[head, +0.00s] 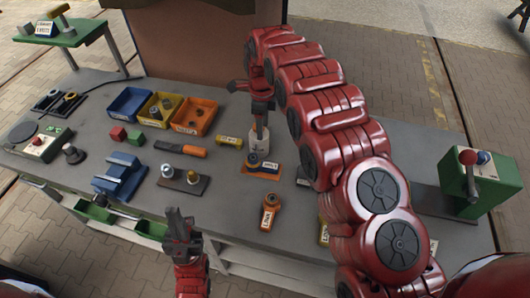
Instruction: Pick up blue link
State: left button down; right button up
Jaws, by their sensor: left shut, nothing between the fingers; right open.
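A small blue piece with a ring end (254,160), which looks like the blue link, lies on an orange base plate (276,174) with a white label near the middle of the bench. My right gripper (261,134) is open and points down just above and behind it, in front of a pale block (256,143). Whether its fingers touch anything is hard to see. My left gripper (180,218) is shut and empty, pointing up near the bench's front edge.
An orange labelled link (269,212) lies in front of the plate. Blue, yellow and orange bins (128,105) stand at the back left. A blue vise-like block (119,176) is at the left front. A green box with a red-knobbed lever (481,188) is at right.

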jog(key=b, duration=0.8)
send_near(261, 163)
jog(key=shift+d+f, duration=0.2)
jog(key=shift+f+b, duration=0.75)
jog(key=shift+f, duration=0.15)
jog(key=shift+s+f+p, duration=0.1)
jog(key=shift+f+p, duration=0.45)
jog(key=shift+p, duration=0.45)
jog(key=shift+f+p, duration=0.35)
jog(key=shift+f, duration=0.15)
jog(key=f, duration=0.1)
jog(key=f+p, duration=0.2)
jog(key=shift+a+f, duration=0.3)
jog(key=shift+f, duration=0.55)
